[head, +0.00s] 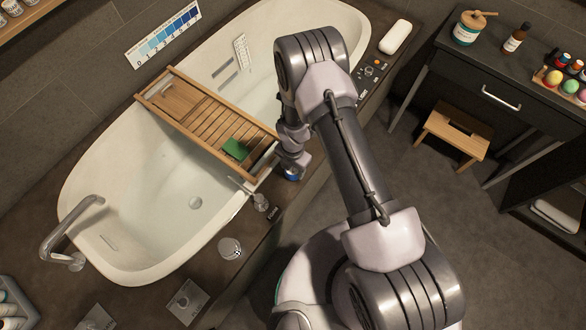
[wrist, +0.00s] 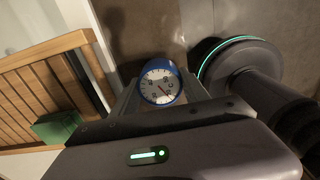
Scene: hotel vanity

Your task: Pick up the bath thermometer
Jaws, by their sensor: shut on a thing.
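The bath thermometer (wrist: 160,84) is a round blue-rimmed dial with a white face and dark marks. In the wrist view it sits between the fingers of my gripper (wrist: 158,96), which is shut on it. In the head view only a bit of its blue (head: 291,177) shows under my gripper (head: 292,168), at the tub's near edge just right of the wooden bath tray's end. My wrist and fingers hide most of it there. I cannot tell whether it touches the dark ledge below.
The slatted bath tray (head: 205,122) spans the white tub (head: 150,190), with a green block (head: 236,149) on it. A wooden stool (head: 455,135) stands right; the floor between is clear.

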